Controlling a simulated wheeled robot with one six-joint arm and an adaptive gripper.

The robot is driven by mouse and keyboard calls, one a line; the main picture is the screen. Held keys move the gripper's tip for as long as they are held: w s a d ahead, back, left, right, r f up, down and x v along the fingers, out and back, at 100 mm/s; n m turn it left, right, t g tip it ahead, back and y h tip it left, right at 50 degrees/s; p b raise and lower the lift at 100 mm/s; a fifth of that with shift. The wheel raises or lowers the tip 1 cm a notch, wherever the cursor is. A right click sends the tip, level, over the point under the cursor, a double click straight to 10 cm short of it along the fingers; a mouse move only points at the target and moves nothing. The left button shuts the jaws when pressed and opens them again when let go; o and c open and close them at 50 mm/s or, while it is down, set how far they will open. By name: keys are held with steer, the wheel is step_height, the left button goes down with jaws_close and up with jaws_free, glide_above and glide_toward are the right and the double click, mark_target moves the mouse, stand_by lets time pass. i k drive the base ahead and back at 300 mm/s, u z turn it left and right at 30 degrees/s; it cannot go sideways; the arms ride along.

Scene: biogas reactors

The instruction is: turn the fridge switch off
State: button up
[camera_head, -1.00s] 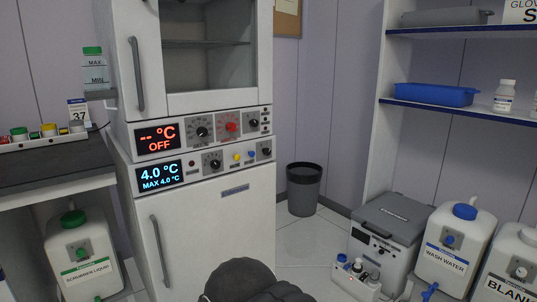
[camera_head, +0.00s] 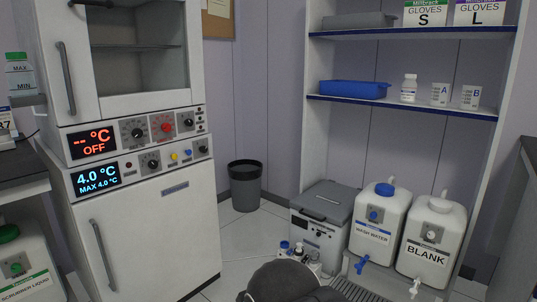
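A white cabinet fridge (camera_head: 150,235) stands at the left with its door shut. Its lower panel has a blue display (camera_head: 95,175) reading 4.0 °C, MAX 4.0 °C, so it is lit. Along that panel are a dark knob (camera_head: 150,162), a yellow button (camera_head: 174,156), a blue button (camera_head: 187,153) and another dark knob (camera_head: 201,149). The labels are too small to read, so I cannot tell which is the switch. The upper panel's red display (camera_head: 92,144) reads "-- °C OFF", with dark knobs and a red knob (camera_head: 166,127). My gripper is not in view; a dark rounded part of my arm shows at bottom centre.
A black bin (camera_head: 245,188) stands right of the fridge. A grey box (camera_head: 322,215), a wash water canister (camera_head: 378,222) and a blank canister (camera_head: 430,240) stand below the shelves at right. A dark bench (camera_head: 22,170) borders the left. Floor is clear between fridge and bin.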

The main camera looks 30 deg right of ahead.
mark_target(203, 149)
steer(key=z, duration=0.65)
steer(key=k, duration=0.85)
steer(key=z, duration=0.9)
steer(key=i, duration=1)
steer(key=u, duration=0.8)
steer(key=i, duration=0.75)
steer(key=u, duration=0.9)
